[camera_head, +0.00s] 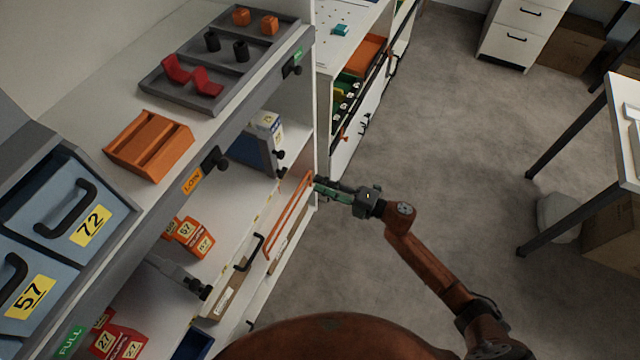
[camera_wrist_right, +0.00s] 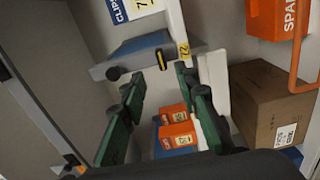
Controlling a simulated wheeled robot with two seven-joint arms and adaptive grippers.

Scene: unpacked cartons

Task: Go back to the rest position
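My right gripper (camera_head: 328,188) is at the end of my orange-brown arm, beside the right end of the white shelf unit (camera_head: 318,120). In the right wrist view my right gripper (camera_wrist_right: 160,88) shows two green fingers spread wide apart with nothing held between them. Beyond the gap lie orange boxes with yellow labels (camera_wrist_right: 177,128) on a shelf; I see no contact with them.
An orange rail frame (camera_head: 288,222) is close to my right gripper. The shelves hold orange boxes (camera_head: 194,236), blue bins (camera_head: 62,205) and a grey tray (camera_head: 225,75). A white table (camera_head: 622,120) stands at right. Grey floor (camera_head: 450,130) between is clear.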

